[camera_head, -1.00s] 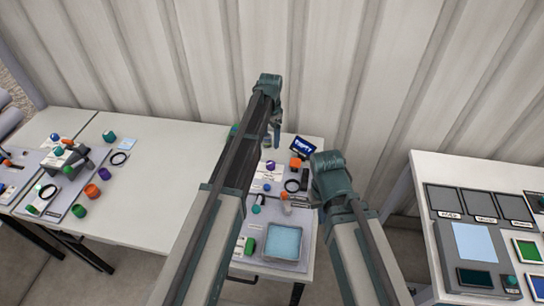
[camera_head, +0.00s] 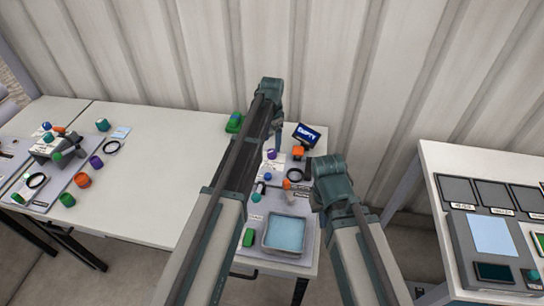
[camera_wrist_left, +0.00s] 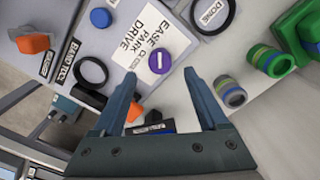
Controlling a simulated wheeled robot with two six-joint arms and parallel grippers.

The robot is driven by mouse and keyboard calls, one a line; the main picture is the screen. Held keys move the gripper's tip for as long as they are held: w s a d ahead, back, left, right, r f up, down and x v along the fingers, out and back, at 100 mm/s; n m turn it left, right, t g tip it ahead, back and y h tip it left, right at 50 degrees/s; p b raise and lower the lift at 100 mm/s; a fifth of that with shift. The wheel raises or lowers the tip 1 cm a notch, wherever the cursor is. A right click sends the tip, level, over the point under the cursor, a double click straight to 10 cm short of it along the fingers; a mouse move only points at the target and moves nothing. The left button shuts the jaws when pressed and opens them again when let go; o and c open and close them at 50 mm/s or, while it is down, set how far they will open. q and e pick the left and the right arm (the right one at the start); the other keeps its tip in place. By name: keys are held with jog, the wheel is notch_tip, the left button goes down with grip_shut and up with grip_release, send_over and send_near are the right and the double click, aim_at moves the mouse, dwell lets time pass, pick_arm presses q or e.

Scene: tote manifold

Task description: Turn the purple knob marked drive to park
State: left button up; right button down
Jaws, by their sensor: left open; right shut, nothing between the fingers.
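The purple knob (camera_wrist_left: 159,60) shows in the left wrist view with a pale bar on its top. It sits beside a white label (camera_wrist_left: 150,42) reading "EASE", "PARK" and "DRIVE". In the head view the knob (camera_head: 271,154) is on the middle table's panel. My left gripper (camera_wrist_left: 160,74) is open, its fingertips on either side of the knob in the picture; contact is not visible. In the head view my left gripper (camera_head: 278,142) is just above the knob. My right gripper (camera_head: 322,196) is shut and empty, right of the panel, its fingertips hard to make out.
An orange knob (camera_wrist_left: 33,44), a blue knob (camera_wrist_left: 100,18) and dark rings (camera_wrist_left: 90,72) surround the label. A small screen (camera_head: 307,134) reading "EMPTY" stands behind; a blue tray (camera_head: 285,234) is in front.

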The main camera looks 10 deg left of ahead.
aim_at(272, 151)
pick_arm(q)
notch_tip(272, 151, down, 5)
jog(key=b, duration=0.3)
jog(key=shift+b, duration=0.4)
pick_arm(e)
notch_tip(272, 151, down, 5)
jog(key=shift+r, duration=0.1)
pick_arm(q)
grip_shut()
